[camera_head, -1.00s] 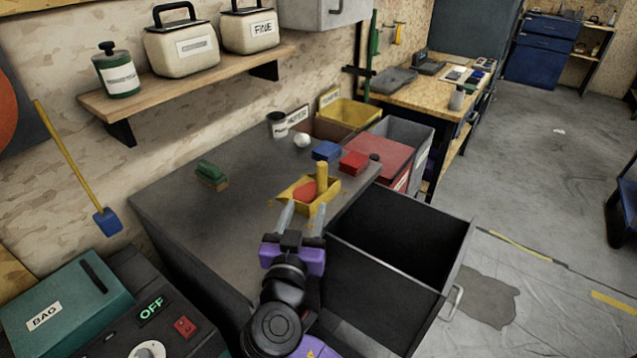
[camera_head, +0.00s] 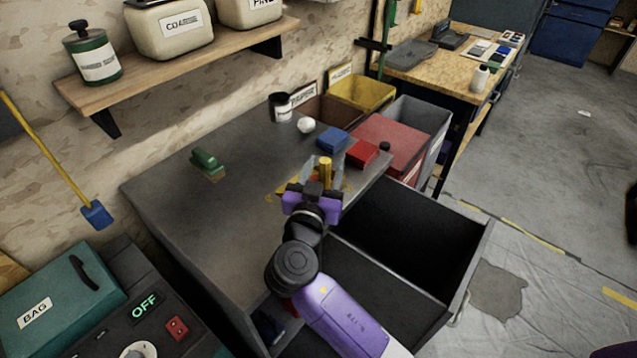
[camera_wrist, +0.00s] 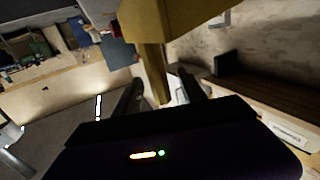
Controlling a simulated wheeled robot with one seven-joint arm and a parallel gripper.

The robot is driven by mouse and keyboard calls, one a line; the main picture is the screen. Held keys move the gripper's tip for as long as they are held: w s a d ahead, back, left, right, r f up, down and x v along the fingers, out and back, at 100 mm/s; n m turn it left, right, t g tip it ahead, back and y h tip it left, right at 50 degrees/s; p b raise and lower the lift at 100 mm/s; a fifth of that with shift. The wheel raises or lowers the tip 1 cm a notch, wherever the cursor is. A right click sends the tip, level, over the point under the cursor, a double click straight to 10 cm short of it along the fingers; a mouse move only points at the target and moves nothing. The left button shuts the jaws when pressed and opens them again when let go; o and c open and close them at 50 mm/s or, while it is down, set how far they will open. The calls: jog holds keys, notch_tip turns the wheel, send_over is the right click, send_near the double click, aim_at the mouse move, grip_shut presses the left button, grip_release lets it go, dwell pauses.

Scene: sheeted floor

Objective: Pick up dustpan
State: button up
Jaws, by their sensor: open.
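The yellow dustpan stands on the dark grey bench, mostly hidden behind my gripper in the head view. Its upright yellow handle (camera_head: 325,168) shows above my gripper. In the wrist view the dustpan (camera_wrist: 172,28) fills the top middle, and its handle runs down toward the space between the fingers. My gripper (camera_head: 322,172) is open, with one finger to each side of the handle; it also shows in the wrist view (camera_wrist: 160,86). I cannot tell whether either finger touches the handle.
A blue block (camera_head: 332,139) and a red block (camera_head: 362,153) sit just behind the dustpan. A white ball (camera_head: 306,125), a dark jar (camera_head: 281,107) and a green brush (camera_head: 208,163) are also on the bench (camera_head: 230,215). An open drawer (camera_head: 480,250) juts out at right.

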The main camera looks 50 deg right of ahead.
jog(key=x, duration=0.3)
jog(key=shift+d+p, duration=0.2)
jog(key=shift+p, duration=0.15)
grip_shut()
dwell(1.1)
